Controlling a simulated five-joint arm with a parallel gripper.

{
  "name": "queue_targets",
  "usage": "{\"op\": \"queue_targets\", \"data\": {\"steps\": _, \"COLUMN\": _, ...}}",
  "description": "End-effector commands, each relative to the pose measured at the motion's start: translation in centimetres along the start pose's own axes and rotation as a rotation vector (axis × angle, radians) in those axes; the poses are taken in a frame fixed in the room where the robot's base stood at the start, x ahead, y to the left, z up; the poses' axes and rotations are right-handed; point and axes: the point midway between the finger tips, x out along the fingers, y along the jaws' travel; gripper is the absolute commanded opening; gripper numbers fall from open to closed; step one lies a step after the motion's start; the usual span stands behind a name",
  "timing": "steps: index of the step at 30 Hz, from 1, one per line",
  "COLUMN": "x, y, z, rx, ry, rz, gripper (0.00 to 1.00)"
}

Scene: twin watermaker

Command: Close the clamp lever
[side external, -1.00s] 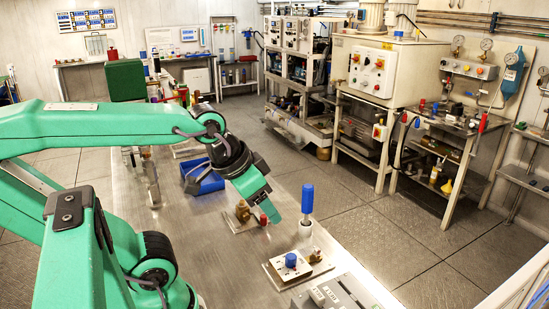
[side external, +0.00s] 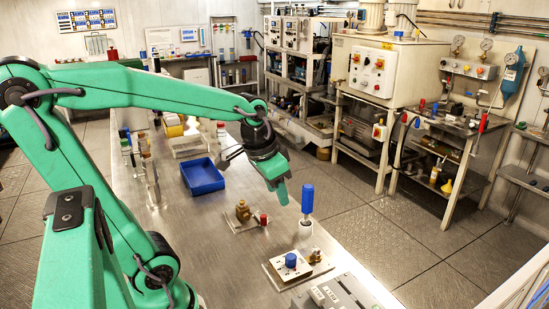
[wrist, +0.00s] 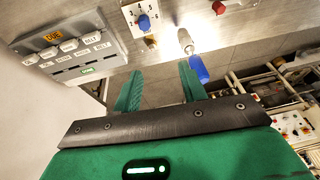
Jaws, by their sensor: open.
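The clamp lever looks to be the blue-handled lever (side external: 307,198), which stands upright from a metal base on the bench. In the wrist view its blue grip (wrist: 200,71) shows just beyond the tip of my right finger, with a silver stem behind it. My gripper (side external: 282,194) hangs close to the left of the blue grip in the side view, at about its height. In the wrist view my gripper (wrist: 158,80) has its two green fingers apart with nothing between them. I cannot tell whether a finger touches the grip.
A plate with a blue knob (side external: 290,260) lies in front of the lever. A brass valve with a red knob (side external: 243,211) is behind it to the left. A blue bin (side external: 202,177) sits farther back. A grey switch box (wrist: 75,50) is at upper left in the wrist view.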

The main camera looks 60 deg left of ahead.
Motion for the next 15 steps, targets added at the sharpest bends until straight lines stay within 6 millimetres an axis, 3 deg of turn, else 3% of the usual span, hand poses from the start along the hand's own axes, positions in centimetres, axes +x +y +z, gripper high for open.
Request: {"op": "queue_targets", "data": {"steps": 15, "x": 7.5, "y": -8.8, "z": -2.1, "rx": 0.000, "ry": -0.189, "rz": 0.009, "gripper": 0.42}}
